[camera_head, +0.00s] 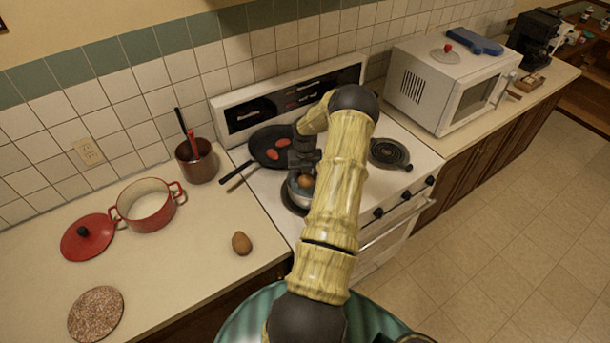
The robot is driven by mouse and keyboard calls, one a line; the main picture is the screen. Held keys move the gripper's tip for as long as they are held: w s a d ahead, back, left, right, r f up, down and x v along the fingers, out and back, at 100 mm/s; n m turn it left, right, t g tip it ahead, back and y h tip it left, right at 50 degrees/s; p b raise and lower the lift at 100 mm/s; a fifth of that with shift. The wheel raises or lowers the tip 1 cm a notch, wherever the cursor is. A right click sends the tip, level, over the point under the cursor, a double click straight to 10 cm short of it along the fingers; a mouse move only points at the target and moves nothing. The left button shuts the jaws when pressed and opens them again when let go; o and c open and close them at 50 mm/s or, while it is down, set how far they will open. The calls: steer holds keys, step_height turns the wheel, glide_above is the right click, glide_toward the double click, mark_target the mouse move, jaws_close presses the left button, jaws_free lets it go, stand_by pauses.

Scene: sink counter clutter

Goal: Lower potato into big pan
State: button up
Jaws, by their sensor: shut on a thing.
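My gripper (305,163) points down over the stove's front left burner and is shut on a brown potato (306,181). The potato shows at the mouth of a grey metal pan (293,196), partly hidden by my arm. I cannot tell whether the potato touches the pan's inside. A second brown potato (241,243) lies on the left counter near its front edge. A black frying pan (256,151) with red oval pieces in it sits behind on the back left burner, its handle pointing left.
A red pot (147,219), its red lid (88,237), a speckled round board (96,313) and a brown utensil pot (198,168) stand on the left counter. A black round item (390,153) lies on the right burner. A white microwave (440,85) stands right of the stove (412,178).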

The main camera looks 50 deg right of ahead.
steer(key=shift+f+b, duration=1.85)
steer(key=shift+f, duration=0.95)
stand_by(2.1)
stand_by(0.3)
steer(key=o, duration=1.2)
steer(key=shift+o, duration=0.2)
step_height(320, 180, up, 16)
steer(key=b, duration=0.5)
steer(key=shift+r, duration=0.7)
